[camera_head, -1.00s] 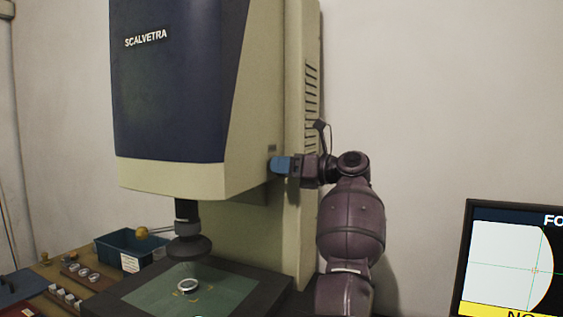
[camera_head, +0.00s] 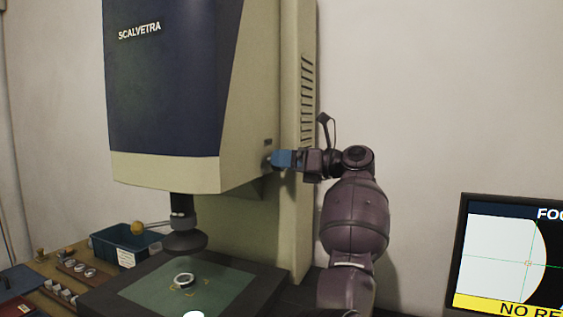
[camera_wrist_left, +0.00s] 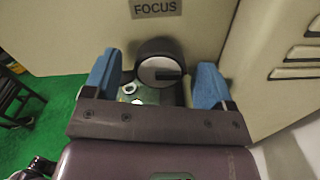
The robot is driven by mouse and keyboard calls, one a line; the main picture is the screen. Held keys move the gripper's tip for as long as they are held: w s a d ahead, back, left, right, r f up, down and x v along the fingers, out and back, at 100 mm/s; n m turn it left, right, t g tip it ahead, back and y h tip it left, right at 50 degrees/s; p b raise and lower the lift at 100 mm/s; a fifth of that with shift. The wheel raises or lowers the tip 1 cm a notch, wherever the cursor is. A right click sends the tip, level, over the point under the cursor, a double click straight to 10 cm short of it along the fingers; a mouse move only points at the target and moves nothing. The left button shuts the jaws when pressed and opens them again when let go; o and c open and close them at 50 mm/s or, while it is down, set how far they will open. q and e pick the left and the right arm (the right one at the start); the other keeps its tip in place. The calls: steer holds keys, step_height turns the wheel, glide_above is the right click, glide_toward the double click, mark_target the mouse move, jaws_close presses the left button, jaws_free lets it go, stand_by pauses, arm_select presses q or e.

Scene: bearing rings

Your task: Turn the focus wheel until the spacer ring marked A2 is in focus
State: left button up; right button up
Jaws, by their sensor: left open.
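The dark focus wheel (camera_wrist_left: 160,64) with its pale face is on the machine's side, under a FOCUS label (camera_wrist_left: 156,8) in the left wrist view. My left gripper (camera_wrist_left: 157,70) is open, its blue fingers on either side of the wheel with gaps showing. In the head view the left gripper (camera_head: 274,160) is at the machine's right side and largely hides the wheel. A metal ring (camera_head: 184,280) lies on the green stage (camera_head: 225,288) below the lens (camera_head: 185,240); I cannot read its mark. My right gripper is out of view.
A monitor (camera_head: 508,262) at right shows a pale round shape, green crosshair and a yellow strip starting "NO RE", cut off. Left of the stage are a blue bin (camera_head: 122,240) and several small rings on holders (camera_head: 75,268). The wall right of the arm is bare.

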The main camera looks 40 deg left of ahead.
arm_select(q)
steer(key=v, duration=0.9)
steer(key=shift+b, duration=0.4)
